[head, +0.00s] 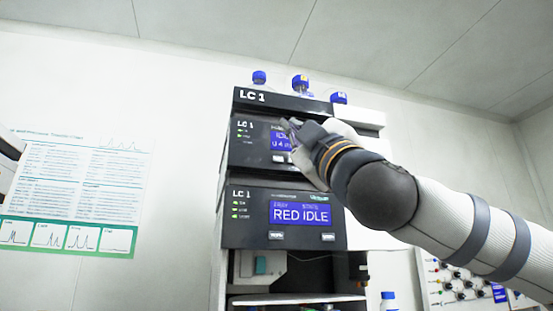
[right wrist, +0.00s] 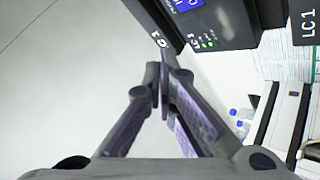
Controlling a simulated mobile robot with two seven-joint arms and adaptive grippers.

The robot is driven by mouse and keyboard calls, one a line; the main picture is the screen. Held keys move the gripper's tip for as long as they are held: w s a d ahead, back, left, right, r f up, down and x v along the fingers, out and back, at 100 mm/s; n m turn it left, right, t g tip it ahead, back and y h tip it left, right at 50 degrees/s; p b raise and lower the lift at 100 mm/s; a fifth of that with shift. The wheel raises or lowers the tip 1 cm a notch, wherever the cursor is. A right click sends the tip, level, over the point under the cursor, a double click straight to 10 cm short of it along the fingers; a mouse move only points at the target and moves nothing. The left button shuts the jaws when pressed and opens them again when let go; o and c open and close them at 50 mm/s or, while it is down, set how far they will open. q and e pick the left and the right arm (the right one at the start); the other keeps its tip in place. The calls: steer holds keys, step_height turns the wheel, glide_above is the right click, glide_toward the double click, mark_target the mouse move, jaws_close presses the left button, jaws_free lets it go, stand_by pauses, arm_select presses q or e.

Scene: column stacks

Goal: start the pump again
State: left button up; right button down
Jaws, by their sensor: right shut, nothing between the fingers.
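A stack of dark-fronted modules marked LC 1 stands against the wall in the head view. Its upper module (head: 240,150) has a blue screen (head: 281,143), partly hidden by my right gripper, and green lights at its left. The lower module (head: 232,215) has a blue screen reading RED IDLE (head: 302,213) and two small buttons below. My right gripper (head: 291,126) is shut and empty, its tips in front of the upper module near the screen's top. In the right wrist view the shut fingertips (right wrist: 163,78) are below a module front (right wrist: 215,22). I cannot tell whether they touch it.
Blue-capped bottles (head: 300,83) stand on top of the stack. Below the lower module is an open bay (head: 308,270). A printed chart (head: 70,185) hangs on the wall at left. A panel with coloured knobs (head: 462,283) is at lower right. The wall between chart and stack is clear.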

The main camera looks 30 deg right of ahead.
steer(key=shift+w, duration=0.1)
glide_toward(280, 152)
step_height(280, 152, up, 5)
steer(key=w+a, duration=0.2)
steer(key=shift+w+a+f, duration=0.1)
steer(key=shift+w+a, duration=0.05)
stand_by(1.2)
steer(key=shift+w, duration=0.3)
steer(key=shift+w, duration=0.5)
stand_by(0.6)
steer(key=shift+s, duration=0.8)
